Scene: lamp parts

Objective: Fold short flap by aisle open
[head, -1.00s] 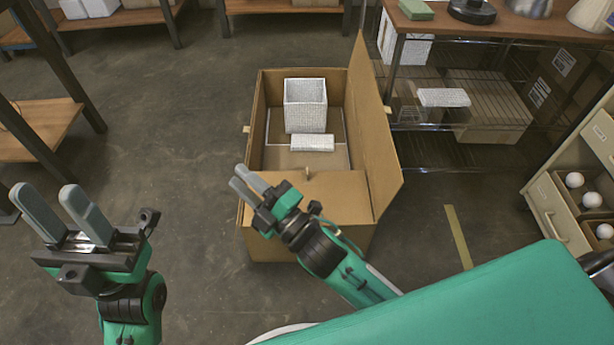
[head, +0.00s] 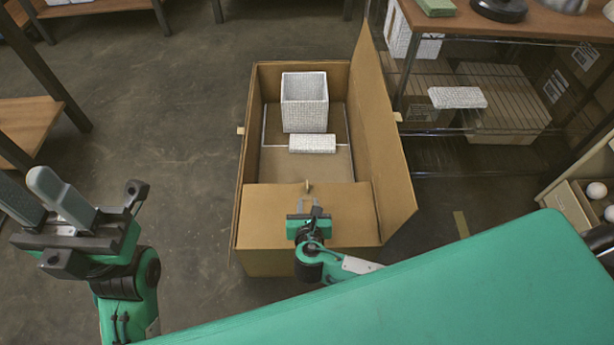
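The open cardboard box (head: 262,263) stands on the floor in the middle of the head view. Its near short flap (head: 262,203) lies folded inward, roughly flat over the near end of the opening. A small tan tab (head: 308,187) shows at this flap's inner edge. My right gripper (head: 309,203) is over the flap's middle, fingers pointing toward that edge; the fingers look apart with nothing between them. Whether they touch the flap is unclear. My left gripper (head: 38,200) is open and empty at the far left, away from the box.
A long flap (head: 387,130) stands up on the box's right. Inside are a white textured open cube (head: 305,103) and a white block (head: 312,143). A wire shelf (head: 440,150) stands to the right. The floor left of the box is clear.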

